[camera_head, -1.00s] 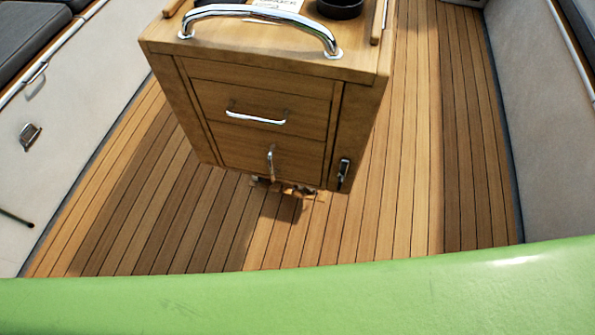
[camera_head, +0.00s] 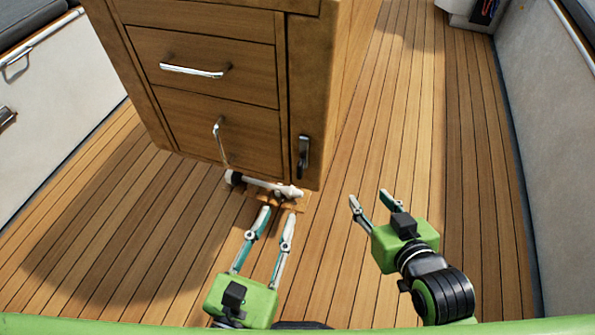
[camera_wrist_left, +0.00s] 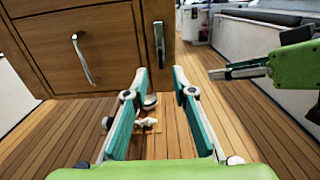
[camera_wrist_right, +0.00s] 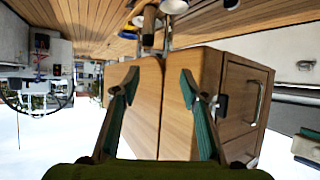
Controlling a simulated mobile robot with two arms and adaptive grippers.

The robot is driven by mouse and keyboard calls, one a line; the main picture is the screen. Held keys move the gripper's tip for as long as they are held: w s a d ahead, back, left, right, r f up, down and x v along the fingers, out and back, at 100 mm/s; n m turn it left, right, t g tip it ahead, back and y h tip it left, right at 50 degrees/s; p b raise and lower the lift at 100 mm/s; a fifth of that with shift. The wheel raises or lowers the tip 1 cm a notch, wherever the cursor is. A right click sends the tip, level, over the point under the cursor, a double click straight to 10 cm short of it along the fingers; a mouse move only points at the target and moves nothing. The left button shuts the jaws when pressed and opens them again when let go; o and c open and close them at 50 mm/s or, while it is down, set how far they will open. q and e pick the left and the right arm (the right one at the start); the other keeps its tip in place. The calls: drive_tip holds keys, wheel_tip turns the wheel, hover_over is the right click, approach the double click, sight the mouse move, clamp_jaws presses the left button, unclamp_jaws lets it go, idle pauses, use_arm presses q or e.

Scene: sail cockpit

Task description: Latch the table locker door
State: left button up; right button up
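The wooden table cabinet stands at the upper left in the head view. Its lower panel (camera_head: 180,112) has an upright chrome handle (camera_head: 217,130) and looks flush with the front. A dark latch (camera_head: 303,155) sits on the narrow panel to its right; it also shows in the left wrist view (camera_wrist_left: 159,45). I cannot tell the latch's setting. My left gripper (camera_head: 278,212) is open and empty, in front of and below the cabinet. My right gripper (camera_head: 369,197) is open and empty, right of the cabinet. The right wrist view shows the cabinet upside down between its fingers.
An upper drawer (camera_head: 200,45) with a level chrome handle is shut. White and dark fittings (camera_head: 265,185) lie under the cabinet's lower edge, near my left fingertips. Bare plank floor (camera_head: 420,150) stretches to the right, up to a pale side wall (camera_head: 550,130).

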use_arm(q)
drive_tip(key=p, duration=0.2)
approach(298, 168)
drive_tip(key=w, duration=0.2)
drive_tip(key=x, duration=0.2)
drive_tip(key=p+x, duration=0.1)
drive_tip(key=x, duration=0.1)
drive_tip(key=shift+d+r, duration=0.15)
drive_tip(key=shift+d, duration=0.25)
drive_tip(key=shift+x, duration=1.05)
drive_tip(key=shift+w+d, duration=0.15)
drive_tip(key=shift+w, duration=0.4)
use_arm(e)
drive_tip(key=s+d+f+g+h, duration=0.1)
drive_tip(key=s+d+f+g, duration=0.1)
drive_tip(key=s+f+g, duration=0.2)
drive_tip(key=s+d+f+g+h, duration=0.1)
drive_tip(key=s+d+f+g, duration=0.2)
drive_tip(key=s, duration=0.8)
drive_tip(key=shift+s+f+g, duration=0.2)
drive_tip(key=shift+f+g, duration=0.55)
drive_tip(key=shift+g, duration=0.05)
drive_tip(key=shift+d, duration=0.1)
use_arm(q)
clamp_jaws()
